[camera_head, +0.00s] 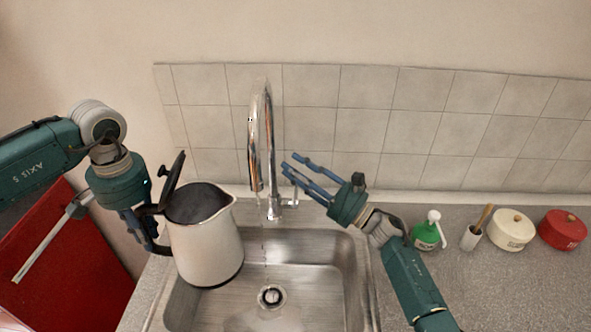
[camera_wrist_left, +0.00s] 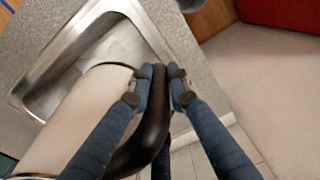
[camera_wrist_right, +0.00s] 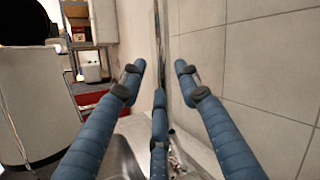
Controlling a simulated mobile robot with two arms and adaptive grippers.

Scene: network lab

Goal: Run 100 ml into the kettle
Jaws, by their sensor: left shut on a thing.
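The off-white kettle (camera_head: 205,248) has its black lid (camera_head: 172,180) swung up and hangs upright over the sink's left side. My left gripper (camera_head: 150,240) is shut on its black handle, which shows between the fingers in the left wrist view (camera_wrist_left: 152,125). The chrome tap (camera_head: 262,130) stands just right of the kettle, its spout end beside the kettle's rim rather than clearly over the opening. A faint thin streak, perhaps water, shows below the spout. My right gripper (camera_head: 290,166) is open, its fingers spread right of the tap, above the small tap lever (camera_head: 292,203).
The steel sink (camera_head: 310,285) has a drain (camera_head: 270,296) in its floor. On the right counter stand a green soap bottle (camera_head: 428,234), a brush holder (camera_head: 471,238), a cream pot (camera_head: 512,232) and a red pot (camera_head: 563,231). A tiled wall (camera_head: 420,130) closes the back.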

